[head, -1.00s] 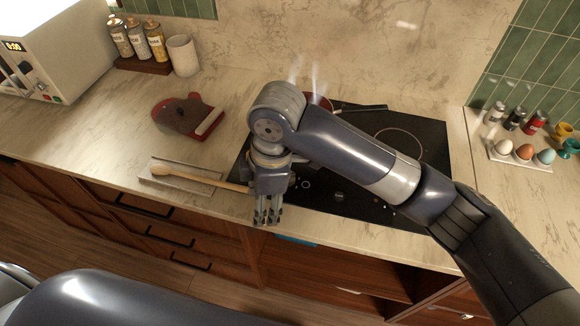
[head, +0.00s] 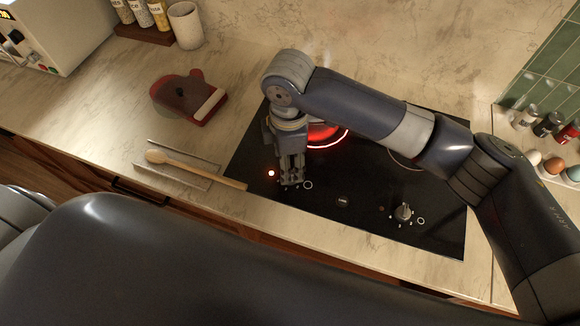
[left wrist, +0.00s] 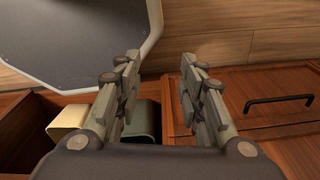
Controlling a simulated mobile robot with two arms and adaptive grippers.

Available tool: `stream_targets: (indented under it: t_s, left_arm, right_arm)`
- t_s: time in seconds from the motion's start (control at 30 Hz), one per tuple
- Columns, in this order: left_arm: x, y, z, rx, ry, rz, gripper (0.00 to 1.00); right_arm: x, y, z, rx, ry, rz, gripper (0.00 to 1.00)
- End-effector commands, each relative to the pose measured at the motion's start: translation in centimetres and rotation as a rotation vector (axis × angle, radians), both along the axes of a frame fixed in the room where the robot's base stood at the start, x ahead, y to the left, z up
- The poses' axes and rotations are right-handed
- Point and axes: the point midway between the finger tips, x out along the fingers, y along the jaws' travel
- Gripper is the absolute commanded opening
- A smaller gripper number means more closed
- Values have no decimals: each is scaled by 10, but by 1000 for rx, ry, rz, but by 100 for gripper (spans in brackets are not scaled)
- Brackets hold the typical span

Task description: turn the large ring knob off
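The black cooktop (head: 361,219) has a glowing red heating ring (head: 328,137) at its left and a lit red indicator (head: 271,173) near its front left. Another knob (head: 403,211) stands uncovered at the front right, with a similar ring mark. My left gripper (left wrist: 158,85) is open and empty in the left wrist view, in front of the wooden cabinets.
A wooden spoon (head: 190,168) lies across a rest (head: 207,182) left of the cooktop, its handle reaching the cooktop edge. A red oven mitt (head: 205,108) lies behind it. A pull-out below (left wrist: 30,140) stands open in the left wrist view, beside a drawer front (left wrist: 270,85).

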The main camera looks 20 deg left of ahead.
Motion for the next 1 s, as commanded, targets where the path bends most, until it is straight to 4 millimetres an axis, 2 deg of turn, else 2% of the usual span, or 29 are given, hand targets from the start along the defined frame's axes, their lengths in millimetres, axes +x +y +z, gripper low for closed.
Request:
stream_targets:
  t_s: [0.03,0.13,0.3,0.5,0.7,0.73,0.77,0.9,0.93,1.0]
  left_arm:
    - [-8,0,5,1,12,0,36]
    - [-16,1,9,2,23,0,36]
    - [-6,0,13,1,8,0,36]
    - [23,-2,17,-5,-36,0,36]
    - [19,-2,16,-3,-30,0,36]
    - [17,-1,16,-3,-27,0,36]
    - [15,-1,16,-3,-23,0,36]
    - [6,-1,15,-1,-10,0,36]
    - [5,-1,15,-2,-8,0,36]
    - [3,0,15,-1,-4,0,36]
  right_arm:
    - [-1,-1,-9,-4,3,-2,50]
    - [0,-1,-27,-3,2,-2,50]
    - [1,-1,-49,-1,0,-2,50]
    - [0,0,-60,0,0,0,50]
    - [1,0,-60,0,-1,0,50]
    - [1,0,-60,0,-1,0,47]
    - [1,0,-60,0,-1,0,40]
    - [1,-1,-60,0,-1,-1,9]
    - [1,-1,-60,0,-1,-1,4]
    - [1,-1,-60,0,-1,-1,4]
